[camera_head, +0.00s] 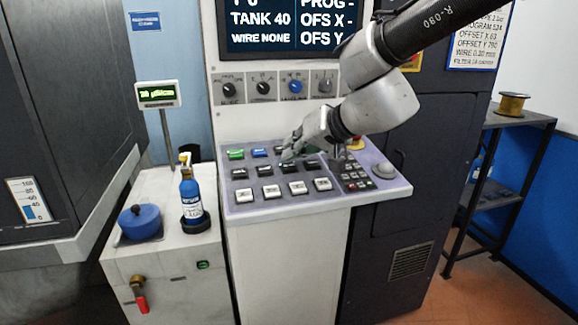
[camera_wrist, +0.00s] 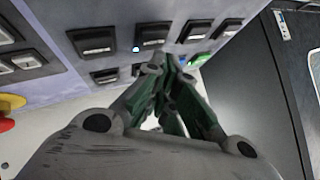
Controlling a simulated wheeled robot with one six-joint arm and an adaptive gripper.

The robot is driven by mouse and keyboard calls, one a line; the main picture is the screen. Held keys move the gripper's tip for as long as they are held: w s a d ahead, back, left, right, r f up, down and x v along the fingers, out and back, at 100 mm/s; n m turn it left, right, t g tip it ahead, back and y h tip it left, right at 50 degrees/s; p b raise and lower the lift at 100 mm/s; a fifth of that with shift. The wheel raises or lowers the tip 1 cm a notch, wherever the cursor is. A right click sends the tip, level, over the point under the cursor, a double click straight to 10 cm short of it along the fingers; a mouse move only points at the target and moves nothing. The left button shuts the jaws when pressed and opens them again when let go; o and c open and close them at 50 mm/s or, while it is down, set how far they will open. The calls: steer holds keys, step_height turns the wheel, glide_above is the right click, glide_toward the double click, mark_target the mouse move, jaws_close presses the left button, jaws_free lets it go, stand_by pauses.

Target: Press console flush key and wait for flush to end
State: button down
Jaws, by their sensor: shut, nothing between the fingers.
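The console (camera_head: 265,208) has a sloped purple-grey key panel with a green key (camera_head: 236,154), a blue key (camera_head: 260,152), rows of dark keys (camera_head: 264,170) and a row of white keys (camera_head: 297,188). The key labels are too small to read, so I cannot tell which is the flush key. My gripper (camera_head: 287,156) is shut and empty, low over the upper middle of the panel, hiding some keys. In the wrist view its fingertips (camera_wrist: 170,64) are beside dark keys (camera_wrist: 152,34), near a small lit dot (camera_wrist: 136,49). I cannot tell whether they touch a key.
The screen (camera_head: 285,25) reads TANK 40 and WIRE NONE. Several knobs (camera_head: 263,88) sit below it. A blue bottle (camera_head: 190,195) and meter (camera_head: 158,94) stand left.

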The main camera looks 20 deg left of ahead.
mark_target(295, 169)
steer(key=shift+r, duration=0.2)
steer(key=r, duration=0.4)
steer(key=shift+s+d+r, duration=0.3)
steer(key=shift+s+r, duration=0.05)
steer(key=shift+s, duration=0.05)
stand_by(0.5)
steer(key=s+f, duration=0.1)
steer(key=s+d+f+g+h, duration=0.1)
steer(key=f, duration=0.1)
steer(key=s+d+f+n+g, duration=0.1)
steer(key=shift+s+d+f+h, duration=0.25)
steer(key=shift+s+f+h, duration=0.05)
steer(key=shift+f, duration=0.05)
steer(key=shift+n+g+h, duration=0.5)
steer(key=shift+h, duration=0.1)
steer(key=d, duration=0.1)
steer(key=s+d+f, duration=0.1)
steer(key=d, duration=0.1)
steer(key=s+d+f, duration=0.1)
steer(key=shift+d, duration=0.15)
steer(key=s+d+m+h, duration=0.2)
steer(key=s+d, duration=0.1)
steer(key=d, duration=1.2)
steer(key=s+d+m+t+h, duration=0.1)
steer(key=s+d, duration=0.3)
steer(key=d, duration=1.1)
steer(key=s+d+r+m+t+h, duration=0.1)
steer(key=s+d+m+h, duration=0.3)
steer(key=d, duration=1.1)
steer(key=shift+d, duration=0.15)
